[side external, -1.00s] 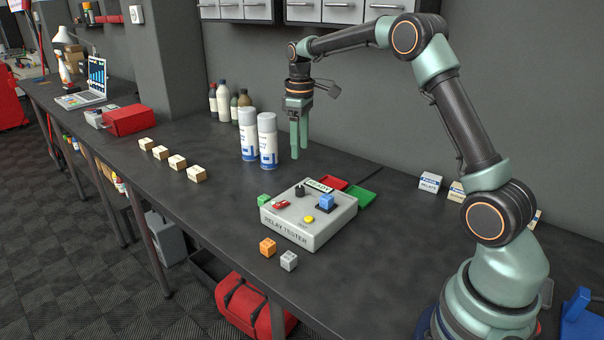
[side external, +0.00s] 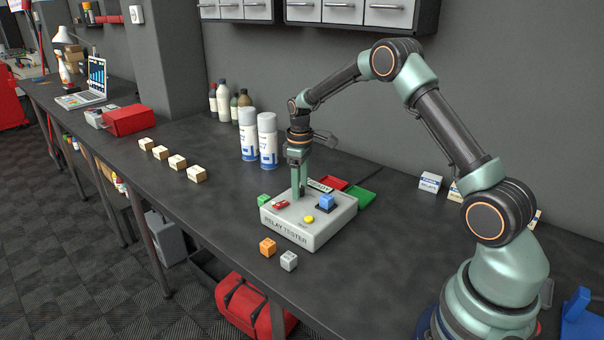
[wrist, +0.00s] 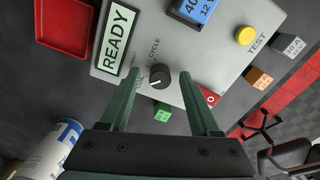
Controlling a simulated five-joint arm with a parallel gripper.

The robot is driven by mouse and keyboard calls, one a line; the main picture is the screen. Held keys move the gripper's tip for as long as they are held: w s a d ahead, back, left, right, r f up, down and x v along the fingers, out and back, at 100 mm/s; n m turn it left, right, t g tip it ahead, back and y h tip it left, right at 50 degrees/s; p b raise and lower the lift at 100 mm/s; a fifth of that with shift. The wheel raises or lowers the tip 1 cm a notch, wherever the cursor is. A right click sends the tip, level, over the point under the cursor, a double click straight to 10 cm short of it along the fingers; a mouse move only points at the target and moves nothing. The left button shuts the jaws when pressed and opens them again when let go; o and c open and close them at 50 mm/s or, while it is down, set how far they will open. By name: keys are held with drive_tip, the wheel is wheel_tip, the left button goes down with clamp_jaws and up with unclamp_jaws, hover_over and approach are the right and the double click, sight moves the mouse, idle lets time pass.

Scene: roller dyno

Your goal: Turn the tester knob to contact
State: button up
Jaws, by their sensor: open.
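The grey relay tester (side external: 290,238) sits on the dark bench, with a lit READY display (wrist: 115,40) on top. Its black round knob (wrist: 160,78) shows in the wrist view, with CYCLE printed beside it; the other small labels are hard to read. My gripper (side external: 299,195) points down over the tester. In the wrist view my gripper (wrist: 161,76) is open, one finger on each side of the knob with gaps visible. I cannot tell whether the fingertips are level with it. In the side view the fingers mostly hide the knob.
On the tester are a blue relay (side external: 326,202), a yellow button (side external: 309,219) and a red switch (side external: 281,204). Green (side external: 263,199), orange (side external: 267,247) and grey (side external: 289,260) cubes lie around it. Red (wrist: 65,25) and green (side external: 362,196) trays sit behind; spray cans (side external: 268,142) stand left.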

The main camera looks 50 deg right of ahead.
clamp_jaws()
drive_tip(key=shift+m, duration=0.3)
drive_tip(key=m, duration=0.3)
drive_tip(key=shift+m, duration=0.3)
drive_tip(key=shift+w+m, duration=0.1)
drive_tip(key=shift+m, duration=2.1)
unclamp_jaws()
